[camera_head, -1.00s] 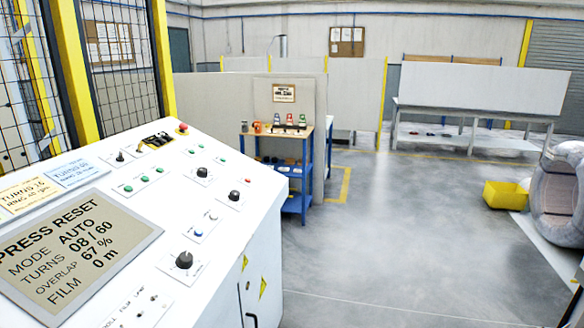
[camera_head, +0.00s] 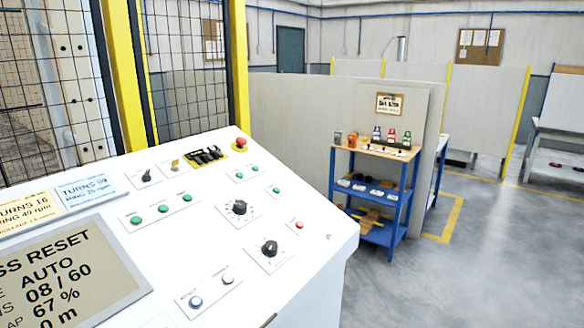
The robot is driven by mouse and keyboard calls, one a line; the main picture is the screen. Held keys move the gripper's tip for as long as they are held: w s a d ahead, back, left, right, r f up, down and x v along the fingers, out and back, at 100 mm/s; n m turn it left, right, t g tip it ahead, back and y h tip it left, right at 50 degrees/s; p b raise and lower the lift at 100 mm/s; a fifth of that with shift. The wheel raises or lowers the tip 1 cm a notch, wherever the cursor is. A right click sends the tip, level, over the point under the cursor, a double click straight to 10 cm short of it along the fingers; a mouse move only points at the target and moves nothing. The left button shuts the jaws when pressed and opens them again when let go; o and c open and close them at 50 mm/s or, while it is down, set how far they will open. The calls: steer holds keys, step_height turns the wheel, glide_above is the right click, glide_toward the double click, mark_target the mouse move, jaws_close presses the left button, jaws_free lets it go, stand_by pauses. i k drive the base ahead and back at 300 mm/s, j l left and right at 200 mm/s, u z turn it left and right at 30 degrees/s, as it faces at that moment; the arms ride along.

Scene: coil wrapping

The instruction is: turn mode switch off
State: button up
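The white control panel (camera_head: 140,240) fills the lower left. Its display (camera_head: 60,280) is cut off at the left; it reads "AUTO", "08 / 60" and "67 %". A small black selector (camera_head: 146,177) and a yellow one (camera_head: 175,164) sit near the panel's back edge. Two larger black knobs, an upper one (camera_head: 239,207) and a lower one (camera_head: 270,248), are nearer the right edge. Their labels are too small to read, so I cannot tell which control is the mode switch. My gripper is not in view.
A red emergency button (camera_head: 240,143) stands at the panel's back corner, beside a black row of plugs or switches (camera_head: 203,156). A mesh fence with yellow posts (camera_head: 240,70) rises behind. A blue shelf cart (camera_head: 378,190) stands to the right. Grey floor (camera_head: 460,285) is clear at the right.

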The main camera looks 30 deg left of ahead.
mark_target(146, 178)
steer(key=i+u, duration=0.5)
steer(key=u, duration=0.2)
steer(key=i+l+u, duration=0.1)
steer(key=i+u, duration=0.15)
steer(key=u, duration=0.15)
